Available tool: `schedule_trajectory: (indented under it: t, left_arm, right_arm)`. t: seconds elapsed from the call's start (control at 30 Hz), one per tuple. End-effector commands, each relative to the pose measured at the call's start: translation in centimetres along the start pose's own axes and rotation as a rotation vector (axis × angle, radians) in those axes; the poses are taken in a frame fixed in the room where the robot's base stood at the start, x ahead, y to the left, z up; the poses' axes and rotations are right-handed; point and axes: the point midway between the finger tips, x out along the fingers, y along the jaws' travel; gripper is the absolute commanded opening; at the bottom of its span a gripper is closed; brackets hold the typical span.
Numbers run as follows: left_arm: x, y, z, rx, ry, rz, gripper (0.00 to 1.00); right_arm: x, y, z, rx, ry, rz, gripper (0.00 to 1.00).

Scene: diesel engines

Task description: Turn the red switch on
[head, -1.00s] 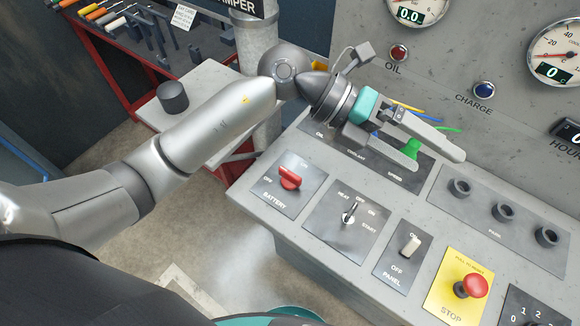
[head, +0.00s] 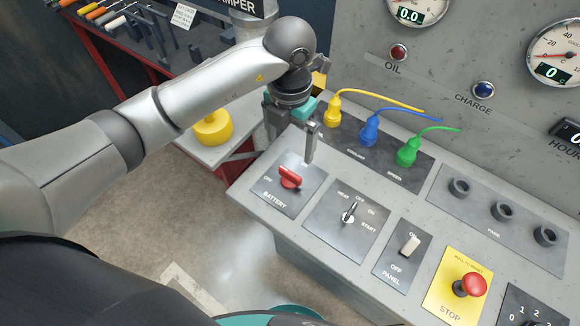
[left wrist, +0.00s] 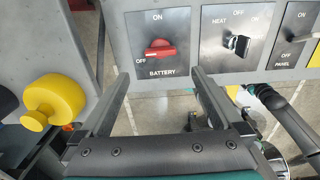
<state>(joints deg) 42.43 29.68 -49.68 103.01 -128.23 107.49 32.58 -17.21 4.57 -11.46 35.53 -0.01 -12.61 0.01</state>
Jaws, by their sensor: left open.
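The red switch (head: 290,177) is a rotary knob on the dark BATTERY plate (head: 283,198) at the left end of the sloping console. In the left wrist view the red switch (left wrist: 160,50) lies sideways, one end at the OFF label on its left; ON is printed above it. My left gripper (head: 291,132) points down just behind the switch, apart from it. In the left wrist view the open fingers of my left gripper (left wrist: 160,74) stand either side of the switch's line with nothing between them.
Yellow (head: 333,108), blue (head: 369,130) and green (head: 407,150) plugs with cables stand behind the switch. A yellow cylinder (head: 213,128) sits on a side table.

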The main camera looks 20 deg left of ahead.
Motion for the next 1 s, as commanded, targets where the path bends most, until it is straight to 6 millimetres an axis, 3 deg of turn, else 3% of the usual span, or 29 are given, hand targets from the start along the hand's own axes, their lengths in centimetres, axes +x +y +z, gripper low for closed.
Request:
schedule_trajectory:
  t: [0.3,0.5,0.93,1.0]
  left_arm:
    - [6.9,-0.1,-0.1,0.0,0.004,-0.003,1.0]
    - [9.6,-0.1,-0.1,0.001,0.002,-0.003,1.0]
    - [10.4,-0.1,0.0,0.003,-0.001,-0.002,1.0]
    - [10.4,-0.1,0.0,0.003,-0.001,-0.002,0.92]
  right_arm:
    - [0.1,0.0,0.0,0.0,0.0,0.0,0.86]
    - [0.2,0.0,0.0,0.0,0.0,0.0,0.86]
    - [0.2,0.0,0.0,0.0,0.0,0.0,0.86]
    - [0.2,0.0,0.0,0.0,0.0,0.0,0.86]
